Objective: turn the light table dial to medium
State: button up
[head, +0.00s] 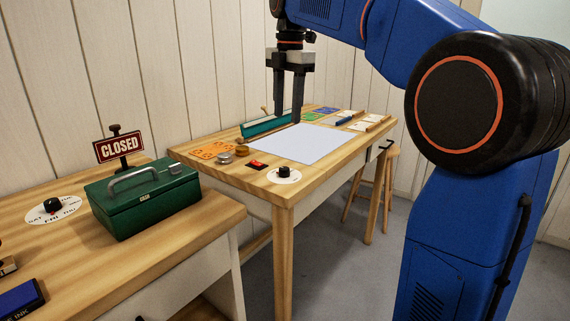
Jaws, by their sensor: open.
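The light table dial (283,172) is a small black knob on a round white plate at the near front corner of the wooden table. Its markings are too small to read, so I cannot tell its setting. The light table panel (301,144) is a pale white sheet-like surface behind the dial. My gripper (288,118) points down, open and empty, above the back part of the table, behind and apart from the dial.
A red switch (257,165), small round tins (225,158) and orange cards (211,151) lie left of the dial. A teal tray (266,124) is behind. A green cash box (143,198), a day dial (53,207) and a CLOSED sign (119,147) stand on the left counter. A stool (391,154) is at right.

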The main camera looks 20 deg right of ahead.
aim_at(285, 168)
jog(key=f, duration=1.6)
jog(key=shift+w+a+f, duration=0.1)
jog(key=shift+w+a, duration=0.1)
jog(key=shift+w, duration=0.2)
jog(key=shift+c, duration=0.6)
jog(key=c, duration=0.9)
